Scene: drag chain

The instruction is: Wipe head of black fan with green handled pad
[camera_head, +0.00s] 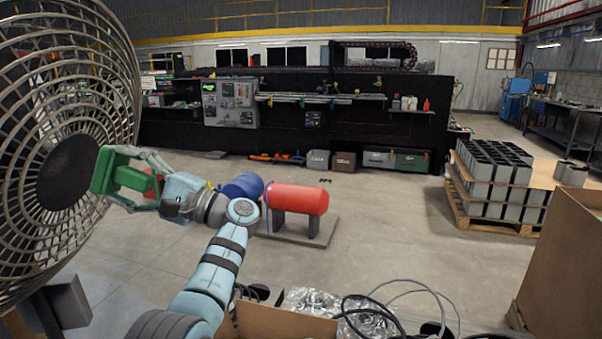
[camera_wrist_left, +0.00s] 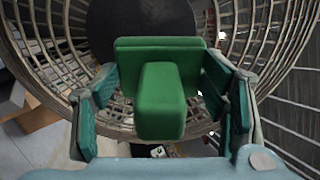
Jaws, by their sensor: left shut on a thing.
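The fan (camera_head: 112,75) fills the left of the head view, with a round wire cage and a dark round hub (camera_head: 62,172) at its middle. My left gripper (camera_head: 130,178) is shut on the green handled pad (camera_head: 103,170) and holds it upright right at the cage, beside the hub. In the left wrist view the pad (camera_wrist_left: 160,100) sits between the fingers, its flat plate facing the fan and its handle towards me. The dark hub (camera_wrist_left: 145,20) shows just above and behind the pad. I cannot tell whether the pad touches the cage. My right gripper is not in view.
A red tank (camera_head: 297,199) on a stand and a blue drum (camera_head: 243,186) stand beyond my left arm. An open cardboard box (camera_head: 285,325) and cables (camera_head: 400,300) lie at the bottom. A loaded pallet (camera_head: 490,215) stands at right.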

